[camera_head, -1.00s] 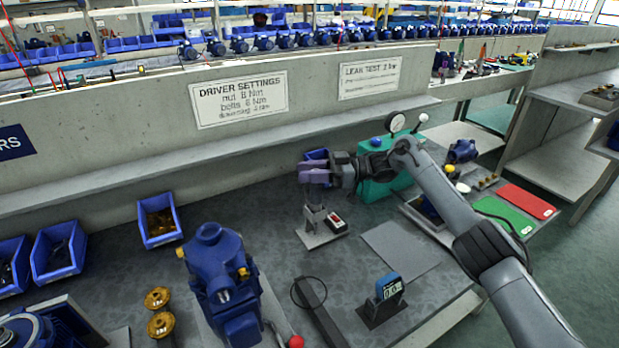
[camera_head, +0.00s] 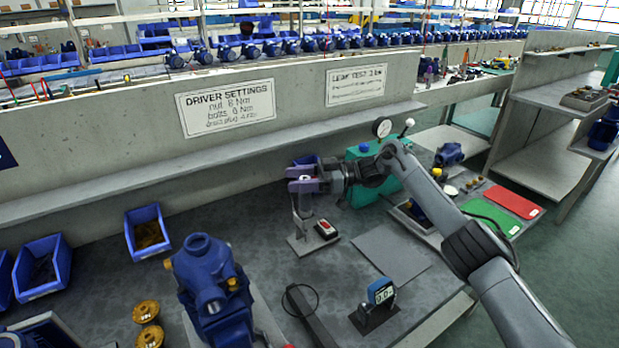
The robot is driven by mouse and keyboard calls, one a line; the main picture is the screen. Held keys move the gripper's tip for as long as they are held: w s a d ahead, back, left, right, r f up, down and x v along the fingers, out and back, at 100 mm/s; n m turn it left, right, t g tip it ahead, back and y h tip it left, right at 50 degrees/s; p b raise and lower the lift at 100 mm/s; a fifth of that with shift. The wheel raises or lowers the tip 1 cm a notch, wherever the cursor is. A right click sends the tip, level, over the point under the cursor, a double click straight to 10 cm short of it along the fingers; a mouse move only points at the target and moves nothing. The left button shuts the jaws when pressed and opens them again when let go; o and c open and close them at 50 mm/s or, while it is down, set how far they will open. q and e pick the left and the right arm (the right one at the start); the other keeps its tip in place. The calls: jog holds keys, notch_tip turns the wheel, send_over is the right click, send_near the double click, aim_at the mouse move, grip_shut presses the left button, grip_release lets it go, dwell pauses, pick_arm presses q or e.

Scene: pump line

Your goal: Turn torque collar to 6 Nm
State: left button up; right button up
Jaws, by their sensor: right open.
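My right gripper (camera_head: 303,186) is open, its purple fingers at the top of an upright driver (camera_head: 304,206) on a small grey stand (camera_head: 305,243). The fingers are around or beside the driver's upper part; I cannot tell if they touch it. The torque collar is not clear, being small and partly hidden by the fingers, and its setting cannot be read. A wall sign (camera_head: 226,107) is headed "DRIVER SETTINGS" and lists nut, bolts and a third line in Nm. My left gripper is not in view.
A small box with a red top (camera_head: 325,228) lies beside the stand. A blue digital display (camera_head: 381,291) stands in front, near a flat grey plate (camera_head: 378,254). A teal box (camera_head: 362,190) is behind my right wrist. A blue pump (camera_head: 209,285) stands at left front, near a blue bin (camera_head: 147,234).

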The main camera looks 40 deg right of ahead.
jog(key=p+v, duration=0.1)
jog(key=v, duration=0.9)
jog(key=shift+s+d, duration=0.2)
jog(key=shift+d, duration=0.05)
